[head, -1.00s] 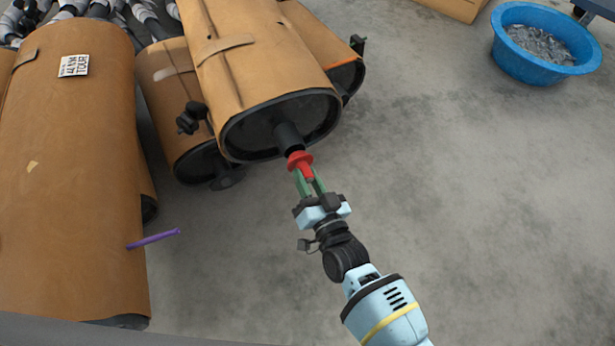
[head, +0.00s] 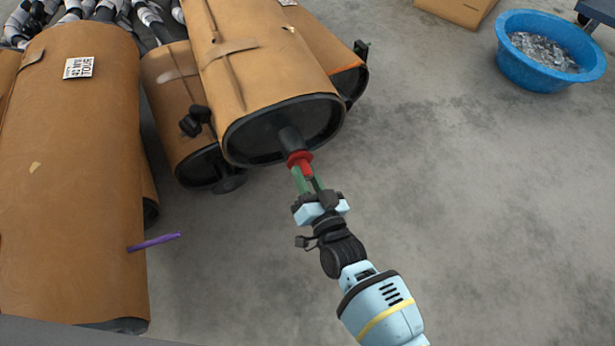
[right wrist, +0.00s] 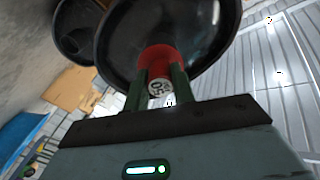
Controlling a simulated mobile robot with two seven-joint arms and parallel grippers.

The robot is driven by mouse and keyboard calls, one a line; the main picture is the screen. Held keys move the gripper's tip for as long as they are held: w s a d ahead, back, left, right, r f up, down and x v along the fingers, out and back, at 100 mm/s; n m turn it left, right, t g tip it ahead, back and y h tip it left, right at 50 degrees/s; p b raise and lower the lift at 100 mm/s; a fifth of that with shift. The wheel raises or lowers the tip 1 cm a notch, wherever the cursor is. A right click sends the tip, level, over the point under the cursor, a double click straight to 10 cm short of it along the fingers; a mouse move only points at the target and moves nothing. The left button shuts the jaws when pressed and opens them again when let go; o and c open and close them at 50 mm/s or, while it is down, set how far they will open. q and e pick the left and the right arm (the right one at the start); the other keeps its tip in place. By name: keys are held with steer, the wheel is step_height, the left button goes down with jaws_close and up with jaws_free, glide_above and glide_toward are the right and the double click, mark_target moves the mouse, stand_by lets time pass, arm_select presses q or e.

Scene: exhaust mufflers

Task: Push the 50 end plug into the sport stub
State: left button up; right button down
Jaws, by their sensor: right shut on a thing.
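The red 50 end plug (head: 301,160) is held between the green fingers of my right gripper (head: 308,182), which is shut on it. In the right wrist view the plug (right wrist: 155,62) shows its "50" marking between the fingers (right wrist: 160,88). The sport stub (head: 289,137) is the dark pipe sticking out of the end of the brown wrapped muffler (head: 262,70). The plug's red flange is at the stub's mouth, in line with it. How deep the plug sits in the stub is hidden. My left gripper is not in view.
A large wrapped muffler with a label (head: 78,68) lies at left, with a purple rod (head: 154,242) sticking out of its side. Smaller wrapped mufflers (head: 185,115) lie beside the middle one. A blue tub (head: 520,78) stands at upper right. The floor at right is clear.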

mark_target(307, 178)
steer(key=shift+w+a, duration=0.2)
steer(key=shift+w, duration=0.2)
steer(key=c, duration=1.1)
jaws_free()
steer(key=p+v, duration=0.3)
steer(key=v, duration=0.3)
steer(key=shift+s+d+r, duration=0.1)
steer(key=shift+s, duration=0.15)
steer(key=shift+s+d+p, duration=0.3)
steer(key=shift+s, duration=0.3)
